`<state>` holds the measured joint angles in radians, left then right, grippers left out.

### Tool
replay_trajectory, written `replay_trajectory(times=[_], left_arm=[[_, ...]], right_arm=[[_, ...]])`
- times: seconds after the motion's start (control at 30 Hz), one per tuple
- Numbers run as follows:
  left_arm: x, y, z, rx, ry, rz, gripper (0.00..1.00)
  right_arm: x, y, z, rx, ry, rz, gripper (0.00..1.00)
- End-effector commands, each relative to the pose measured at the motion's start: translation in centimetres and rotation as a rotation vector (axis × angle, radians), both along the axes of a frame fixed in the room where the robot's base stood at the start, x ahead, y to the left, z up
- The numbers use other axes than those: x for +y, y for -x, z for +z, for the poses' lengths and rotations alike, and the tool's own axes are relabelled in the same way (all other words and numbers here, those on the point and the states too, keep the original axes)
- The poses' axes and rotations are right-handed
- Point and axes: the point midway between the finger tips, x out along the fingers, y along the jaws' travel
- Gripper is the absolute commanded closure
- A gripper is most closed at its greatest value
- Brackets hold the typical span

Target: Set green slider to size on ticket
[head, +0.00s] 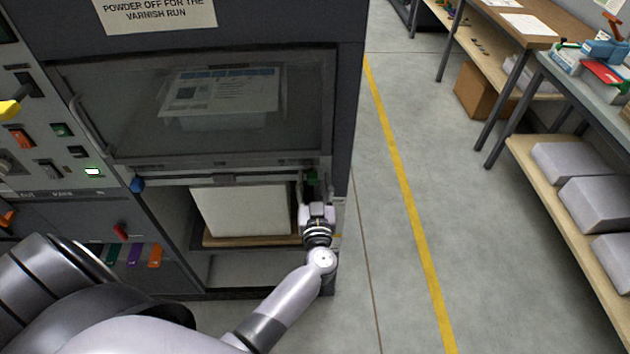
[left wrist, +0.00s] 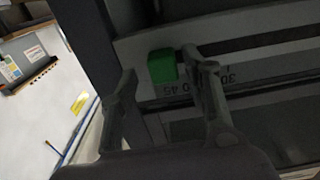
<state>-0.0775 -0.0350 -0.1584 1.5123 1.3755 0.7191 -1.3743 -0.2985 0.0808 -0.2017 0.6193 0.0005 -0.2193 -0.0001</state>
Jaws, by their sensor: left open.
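The green slider (left wrist: 162,66) is a small block on a pale scale strip (left wrist: 260,72) with a dark slot and printed numbers, 30 and 45 among them, upside down in the left wrist view. In the head view only a bit of the green slider (head: 312,180) shows above my left gripper (head: 318,212). My left gripper (left wrist: 161,64) is open, with one finger on each side of the slider; the right-hand finger looks closer to it. I cannot tell whether either touches. My right gripper is not in view. I cannot make out a ticket with a size.
A grey machine (head: 345,90) with a tinted window (head: 120,125) stands around the slider. A pale paper stack (head: 245,210) lies in the open bay below the window. A control panel (head: 40,130) is at the left. Clear floor (head: 410,130) and workbenches (head: 520,28) lie to the right.

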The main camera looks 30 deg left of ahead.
Motion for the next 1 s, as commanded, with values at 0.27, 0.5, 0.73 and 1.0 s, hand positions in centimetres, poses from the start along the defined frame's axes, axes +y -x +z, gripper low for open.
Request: replay_trajectory(times=[0.27,0.5,0.73,1.0], left_arm=[[-2.9,4.7,-0.2,0.004,0.003,0.0,0.57],[-5.2,8.3,0.0,0.002,0.003,-0.001,0.57],[-6.0,9.7,0.1,-0.001,0.001,-0.002,0.57],[-6.0,9.7,0.1,-0.002,0.001,-0.002,0.57]], right_arm=[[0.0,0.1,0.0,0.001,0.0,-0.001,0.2],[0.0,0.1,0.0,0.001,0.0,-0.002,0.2],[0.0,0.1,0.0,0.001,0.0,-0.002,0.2],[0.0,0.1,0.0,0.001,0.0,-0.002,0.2]])
